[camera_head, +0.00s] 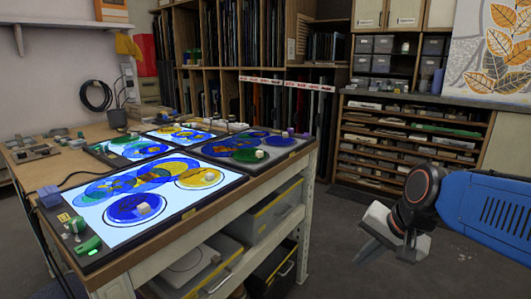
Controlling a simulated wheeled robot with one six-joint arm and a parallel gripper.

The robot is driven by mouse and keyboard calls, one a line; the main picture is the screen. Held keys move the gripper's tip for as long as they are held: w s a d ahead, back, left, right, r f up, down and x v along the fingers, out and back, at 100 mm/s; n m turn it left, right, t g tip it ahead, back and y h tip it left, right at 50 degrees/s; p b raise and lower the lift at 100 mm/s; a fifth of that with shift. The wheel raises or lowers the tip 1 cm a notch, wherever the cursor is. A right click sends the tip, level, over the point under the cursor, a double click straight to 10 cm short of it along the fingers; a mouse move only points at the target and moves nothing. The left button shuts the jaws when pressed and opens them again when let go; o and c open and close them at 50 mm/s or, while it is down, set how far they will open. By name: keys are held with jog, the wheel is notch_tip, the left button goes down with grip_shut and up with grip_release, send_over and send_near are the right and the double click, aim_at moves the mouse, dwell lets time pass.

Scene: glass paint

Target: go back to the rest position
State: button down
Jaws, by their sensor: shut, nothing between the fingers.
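My gripper (368,250) is at the lower right, at the end of my blue arm (490,215). It hangs over the open floor, to the right of the workbench and apart from it. Its fingers point down and to the left. They are shut with nothing between them.
The workbench (262,181) on the left carries lit panels (116,192) with blue, yellow and green glass circles and small blocks. Shelves (410,138) stand at the back right. Grey floor (335,225) lies clear between bench and arm.

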jog(key=s+d+f+n+h, duration=0.2)
jog(key=s+d+n, duration=0.4)
jog(key=s, duration=0.5)
jog(key=shift+f+n+h, duration=0.3)
jog(key=shift+f+n, duration=0.3)
jog(key=shift+f, duration=0.25)
